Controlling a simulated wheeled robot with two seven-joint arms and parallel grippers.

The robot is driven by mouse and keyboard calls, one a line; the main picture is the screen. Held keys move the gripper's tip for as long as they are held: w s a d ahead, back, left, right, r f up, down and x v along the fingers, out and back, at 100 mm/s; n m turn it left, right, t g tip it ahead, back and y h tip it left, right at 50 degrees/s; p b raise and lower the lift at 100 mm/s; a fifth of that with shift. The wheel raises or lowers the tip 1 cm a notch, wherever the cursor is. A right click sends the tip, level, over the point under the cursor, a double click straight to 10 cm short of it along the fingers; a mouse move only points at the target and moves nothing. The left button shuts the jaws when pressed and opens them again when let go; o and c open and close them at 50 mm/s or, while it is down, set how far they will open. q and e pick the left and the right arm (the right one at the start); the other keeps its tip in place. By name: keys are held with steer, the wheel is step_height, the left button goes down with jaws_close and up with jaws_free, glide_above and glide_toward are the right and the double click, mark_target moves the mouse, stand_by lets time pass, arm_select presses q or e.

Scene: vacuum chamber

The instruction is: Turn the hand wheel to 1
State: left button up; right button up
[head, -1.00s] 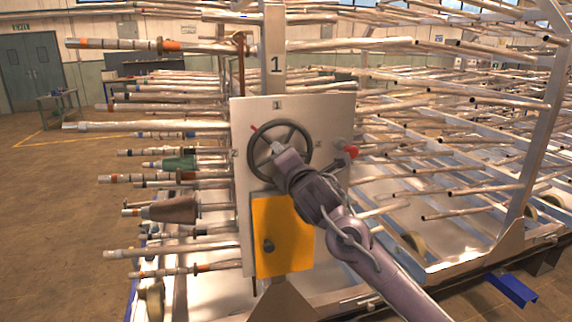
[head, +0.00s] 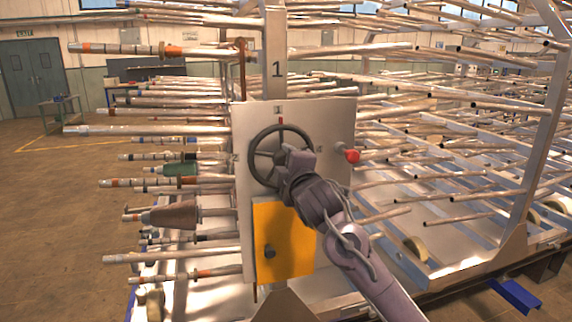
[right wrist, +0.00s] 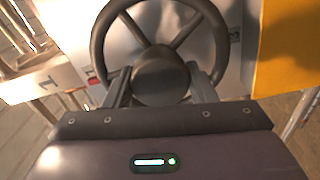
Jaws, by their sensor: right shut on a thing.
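The dark hand wheel (head: 254,140) is mounted on a pale upright panel (head: 335,120). Its red pointer (head: 281,121) is at the top of the rim, just under the label 1 (head: 278,109). My right gripper (head: 288,157) covers part of the wheel's middle and lower right. In the right wrist view its two fingers (right wrist: 160,88) close on either side of the round hub of the wheel (right wrist: 160,70). The red pointer also shows there at the left (right wrist: 93,81). My left gripper is not in view.
A red knob (head: 352,156) sticks out at the panel's right edge. A yellow cover (head: 290,245) with a dark knob is below the wheel. Racks of metal tubes (head: 150,131) flank the panel on both sides. Open floor (head: 60,210) lies at the left.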

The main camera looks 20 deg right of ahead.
stand_by(0.6)
steer(key=o, duration=1.4)
steer(key=shift+c, duration=0.2)
steer(key=s+b, duration=0.2)
steer(key=s, duration=0.5)
steer(key=shift+s+d+b, duration=0.15)
steer(key=shift+s+b, duration=0.25)
